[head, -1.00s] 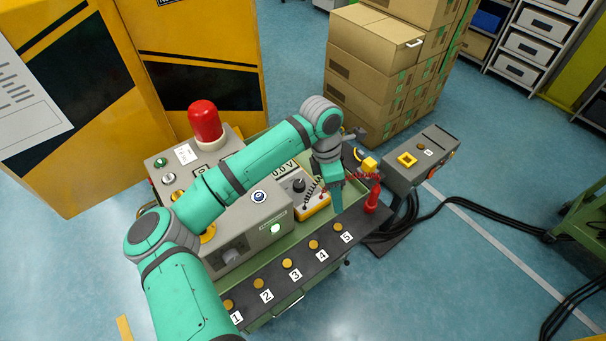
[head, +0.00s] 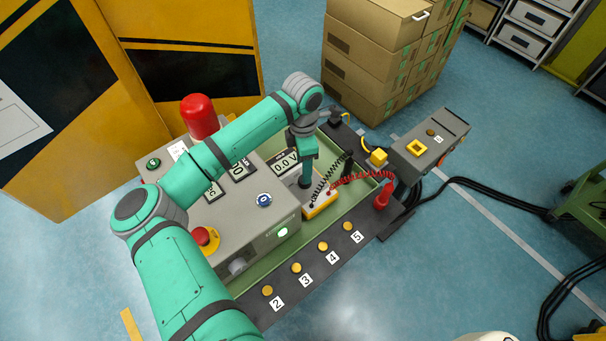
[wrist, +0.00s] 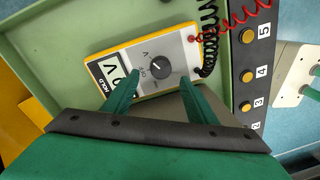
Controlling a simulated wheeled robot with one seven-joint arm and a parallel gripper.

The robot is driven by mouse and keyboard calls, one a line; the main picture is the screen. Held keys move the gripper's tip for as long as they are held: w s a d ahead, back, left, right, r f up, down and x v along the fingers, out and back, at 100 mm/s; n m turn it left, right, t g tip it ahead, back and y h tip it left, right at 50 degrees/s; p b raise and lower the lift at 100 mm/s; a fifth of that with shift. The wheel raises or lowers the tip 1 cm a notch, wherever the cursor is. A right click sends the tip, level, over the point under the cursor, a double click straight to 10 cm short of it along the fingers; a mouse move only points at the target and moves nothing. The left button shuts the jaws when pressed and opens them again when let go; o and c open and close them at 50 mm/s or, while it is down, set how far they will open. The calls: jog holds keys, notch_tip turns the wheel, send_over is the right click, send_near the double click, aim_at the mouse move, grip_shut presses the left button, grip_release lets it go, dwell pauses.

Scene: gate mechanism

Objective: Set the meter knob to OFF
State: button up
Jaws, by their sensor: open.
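The yellow-edged meter (head: 320,208) lies in the green tray, its display reading 0.0 V in the head view. In the wrist view the meter (wrist: 178,45) shows a round dark knob (wrist: 161,68) on its grey face, with V and OFF marks beside it. The knob's exact pointer direction is too small to tell. My gripper (head: 306,182) is over the meter in the head view and hides the knob there. In the wrist view my gripper (wrist: 159,76) is open, with one fingertip on each side of the knob; contact is not visible.
A grey box with a red emergency button (head: 205,238) stands left of the meter. A dark strip with numbered yellow buttons (head: 322,246) runs along the front. The green tray (wrist: 60,35) surrounds the meter.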

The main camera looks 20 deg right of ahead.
jog(key=f, duration=0.4)
jog(key=shift+s+d+f, duration=0.1)
jog(key=shift+s+d, duration=0.3)
jog(key=shift+w+a+f, duration=0.1)
jog(key=shift+a+f, duration=0.1)
jog(key=shift+f, duration=0.65)
jog(key=c, duration=1.1)
